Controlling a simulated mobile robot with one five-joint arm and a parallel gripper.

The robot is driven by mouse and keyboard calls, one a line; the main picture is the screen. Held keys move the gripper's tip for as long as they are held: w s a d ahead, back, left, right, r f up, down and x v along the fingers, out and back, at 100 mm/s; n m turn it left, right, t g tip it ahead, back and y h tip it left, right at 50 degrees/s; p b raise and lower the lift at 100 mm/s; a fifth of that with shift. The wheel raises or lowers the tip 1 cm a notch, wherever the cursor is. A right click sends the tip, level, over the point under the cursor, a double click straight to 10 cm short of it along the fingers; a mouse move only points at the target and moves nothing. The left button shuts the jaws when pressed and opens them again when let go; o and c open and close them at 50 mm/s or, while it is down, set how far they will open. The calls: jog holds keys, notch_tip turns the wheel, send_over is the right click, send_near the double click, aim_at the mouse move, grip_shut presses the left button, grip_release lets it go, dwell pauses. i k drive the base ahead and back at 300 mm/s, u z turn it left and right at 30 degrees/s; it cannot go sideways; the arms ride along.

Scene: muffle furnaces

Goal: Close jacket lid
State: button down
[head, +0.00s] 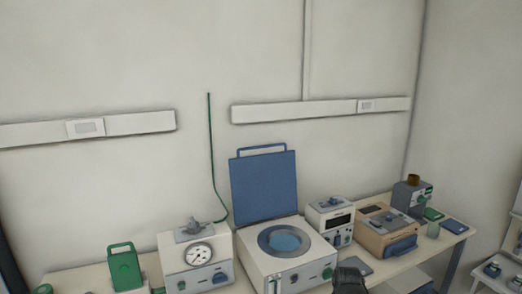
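A blue square lid (263,188) stands upright at the back of a cream box-shaped device (262,262) in the middle of the bench. A thin blue handle (262,149) runs along the lid's top edge. The device's top is uncovered and shows a round grey ring with a light blue centre (286,243). A dark part at the bottom edge, right of the device's front, looks like my gripper (349,278). It is apart from the lid, lower and to the right. Its fingers cannot be made out.
A gauge device (199,265) and a green container (124,270) stand left of the lidded device. A white display unit (331,221) and a tan box (386,231) stand close on its right. A green cord (213,160) hangs on the wall behind.

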aim_at(263, 187)
jog(key=z, duration=1.1)
jog(key=i, duration=0.9)
jog(key=u, duration=3.8)
jog(key=i, duration=1.1)
jog(key=z, duration=0.05)
